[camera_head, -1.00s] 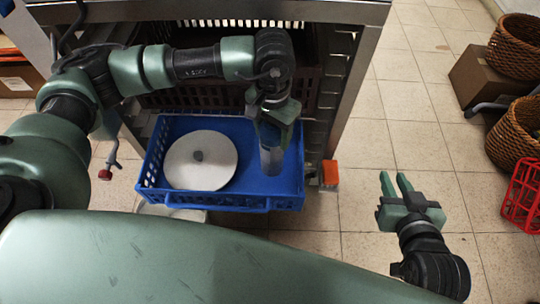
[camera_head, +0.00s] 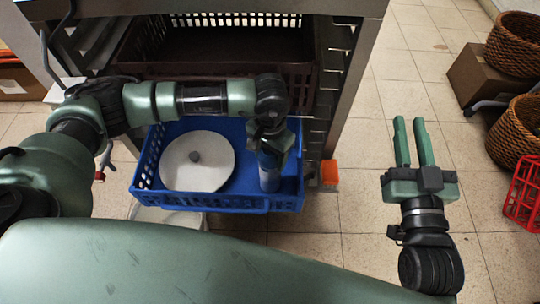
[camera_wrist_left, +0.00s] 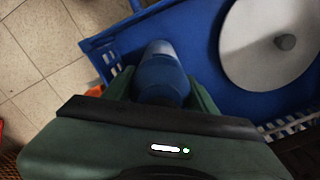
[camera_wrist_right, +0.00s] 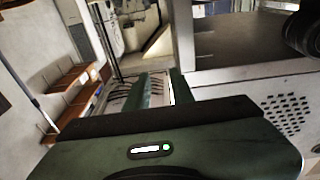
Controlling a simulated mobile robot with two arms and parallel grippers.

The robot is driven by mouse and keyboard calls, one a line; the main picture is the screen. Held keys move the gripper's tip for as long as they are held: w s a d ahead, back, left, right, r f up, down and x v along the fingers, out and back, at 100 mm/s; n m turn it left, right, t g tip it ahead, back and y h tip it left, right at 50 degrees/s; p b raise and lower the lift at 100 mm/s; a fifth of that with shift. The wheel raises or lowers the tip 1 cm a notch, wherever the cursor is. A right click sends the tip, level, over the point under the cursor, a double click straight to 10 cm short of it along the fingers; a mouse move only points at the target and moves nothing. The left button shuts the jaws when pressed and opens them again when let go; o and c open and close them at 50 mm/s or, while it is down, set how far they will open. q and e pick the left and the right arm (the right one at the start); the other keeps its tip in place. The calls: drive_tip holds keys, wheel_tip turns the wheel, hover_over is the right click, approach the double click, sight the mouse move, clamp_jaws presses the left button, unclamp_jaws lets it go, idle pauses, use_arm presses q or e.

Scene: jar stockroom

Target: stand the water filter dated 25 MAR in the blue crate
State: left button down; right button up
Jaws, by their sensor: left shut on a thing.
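The blue crate (camera_head: 230,203) stands in front of the dark rack in the head view. A blue cylinder with a lighter end, apparently the water filter (camera_head: 268,172), is upright inside the crate's right part. My left gripper (camera_head: 271,143) is shut on the filter from above; it also shows in the left wrist view, with the filter (camera_wrist_left: 161,75) between its fingers. No date can be read on it. I cannot tell whether its foot touches the crate floor. My right gripper (camera_head: 413,145) is open and empty over the floor at the right.
A white round lid with a grey knob (camera_head: 198,160) lies in the crate's left part. A brown crate (camera_head: 215,48) sits in the rack behind. An orange block (camera_head: 330,172) is by the rack's leg. Wicker baskets (camera_head: 515,130) and a red crate (camera_head: 523,192) stand far right.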

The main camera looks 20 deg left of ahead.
drive_tip(key=shift+r+t, duration=0.3)
drive_tip(key=shift+r, duration=0.15)
use_arm(q)
drive_tip(key=shift+c, duration=2.3)
unclamp_jaws()
drive_tip(key=shift+f, duration=0.1)
use_arm(e)
drive_tip(key=shift+s+r, duration=0.1)
drive_tip(key=shift+r, duration=0.1)
use_arm(q)
wheel_tip(320, 180, up, 6)
drive_tip(key=shift+f+p, duration=0.1)
drive_tip(key=shift+p, duration=0.7)
wheel_tip(320, 180, up, 6)
drive_tip(key=shift+f+p, duration=0.2)
drive_tip(key=shift+p, duration=0.4)
drive_tip(key=shift+r, duration=0.45)
use_arm(e)
drive_tip(key=s+d+f+g+h, duration=0.1)
drive_tip(key=s+f+g, duration=0.1)
drive_tip(key=f+g, duration=0.2)
drive_tip(key=s+d+f+g+h, duration=0.1)
drive_tip(key=f+g, duration=0.3)
drive_tip(key=f, duration=0.5)
drive_tip(key=shift+s+d+f, duration=0.35)
drive_tip(key=shift+s+d, duration=0.1)
drive_tip(key=shift+s, duration=0.05)
